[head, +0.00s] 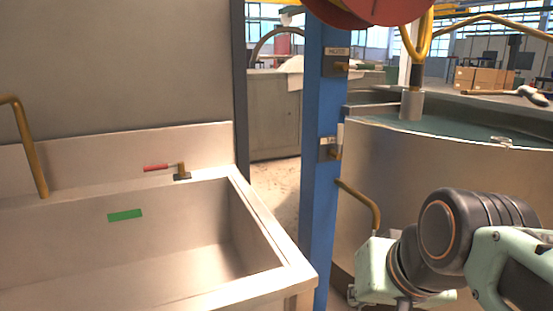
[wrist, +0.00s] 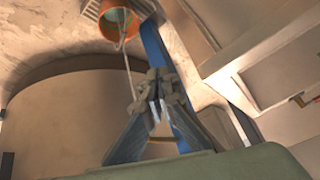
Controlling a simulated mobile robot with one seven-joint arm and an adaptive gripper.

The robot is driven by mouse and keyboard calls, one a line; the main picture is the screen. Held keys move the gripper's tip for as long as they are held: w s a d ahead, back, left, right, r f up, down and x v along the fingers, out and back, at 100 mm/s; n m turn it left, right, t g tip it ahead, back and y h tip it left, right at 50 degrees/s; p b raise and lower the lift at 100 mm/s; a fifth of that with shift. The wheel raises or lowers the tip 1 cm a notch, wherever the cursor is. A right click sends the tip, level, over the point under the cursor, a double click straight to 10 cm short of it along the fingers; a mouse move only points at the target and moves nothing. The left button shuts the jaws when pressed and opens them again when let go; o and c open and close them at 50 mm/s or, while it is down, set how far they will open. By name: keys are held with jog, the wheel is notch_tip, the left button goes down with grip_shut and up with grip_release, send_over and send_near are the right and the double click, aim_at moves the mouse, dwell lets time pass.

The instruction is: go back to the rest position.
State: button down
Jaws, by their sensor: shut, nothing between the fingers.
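My gripper (wrist: 157,98) shows in the wrist view with its two fingers close together at the tips, and nothing is between them. In the head view my arm shows at the lower right, in front of the round metal chamber (head: 375,160); the gripper's fingers are out of sight there. In the wrist view the blue post (wrist: 157,45) runs behind the fingers. I cannot tell how far the fingers are from it.
A metal sink (head: 262,225) with a red-handled lever (head: 157,168) and a green label (head: 125,215) stands at the left. The blue post (head: 318,200) carries small valves and stands between sink and chamber. A hammer-like tool (head: 530,95) lies on the chamber's top.

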jog(key=s+f+n+g+h, duration=0.1)
jog(key=s+f, duration=0.3)
notch_tip(320, 180, up, 35)
jog(key=p, duration=3.4)
jog(key=shift+f, duration=0.2)
jog(key=shift+f, duration=0.1)
